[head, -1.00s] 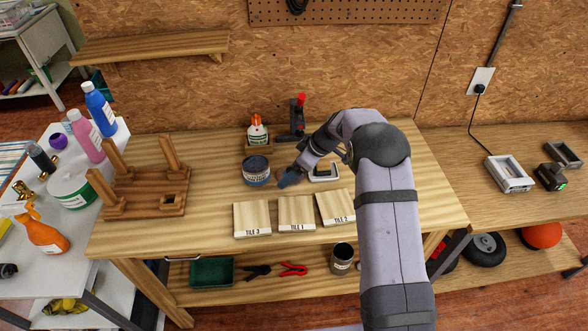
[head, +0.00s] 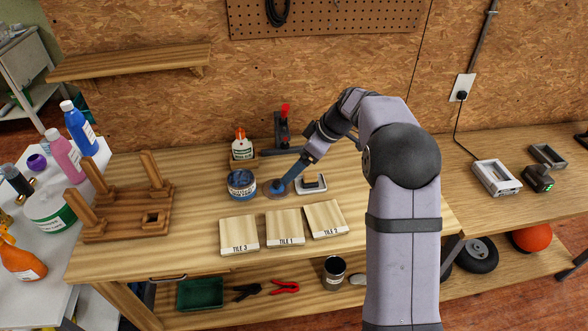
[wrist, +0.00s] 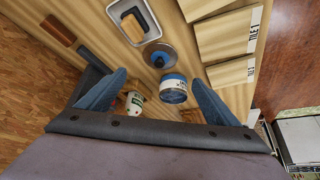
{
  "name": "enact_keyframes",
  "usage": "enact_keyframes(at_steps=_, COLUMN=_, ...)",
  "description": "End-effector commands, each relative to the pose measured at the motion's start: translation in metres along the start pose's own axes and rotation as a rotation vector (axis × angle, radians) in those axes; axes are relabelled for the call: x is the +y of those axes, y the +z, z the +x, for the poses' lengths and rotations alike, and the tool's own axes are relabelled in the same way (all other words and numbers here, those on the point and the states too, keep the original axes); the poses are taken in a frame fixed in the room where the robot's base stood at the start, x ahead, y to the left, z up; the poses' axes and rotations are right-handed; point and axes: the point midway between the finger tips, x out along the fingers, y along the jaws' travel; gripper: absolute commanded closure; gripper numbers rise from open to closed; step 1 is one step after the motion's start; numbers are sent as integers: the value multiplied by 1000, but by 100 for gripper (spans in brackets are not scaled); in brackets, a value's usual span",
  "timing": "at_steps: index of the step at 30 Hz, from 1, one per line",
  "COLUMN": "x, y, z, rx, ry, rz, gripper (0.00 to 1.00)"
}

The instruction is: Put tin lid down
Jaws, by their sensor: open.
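The tin lid (head: 275,191), a round disc with a dark rim and a small raised middle, lies flat on the workbench. It also shows in the wrist view (wrist: 160,56). The paint tin (head: 242,187) stands upright just left of the lid in the head view, with blue at its top; it also shows in the wrist view (wrist: 174,92). My gripper (head: 288,180) is just over the lid, its fingers spread apart with nothing between them. In the head view the fingers cover part of the lid.
Wooden tiles (head: 285,227) lie in a row at the front of the bench (head: 190,245). A sanding block in a pale tray (head: 312,185) is right of the lid. A glue bottle (head: 242,146) and a red-handled tool (head: 285,130) stand behind. A wooden rack (head: 125,213) is at left.

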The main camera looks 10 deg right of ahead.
Motion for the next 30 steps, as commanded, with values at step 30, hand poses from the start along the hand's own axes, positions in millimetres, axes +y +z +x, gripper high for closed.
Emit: enact_keyframes(at_steps=30, x=-200, y=152, z=-42, rx=-401, ry=145, rz=748, gripper=15)
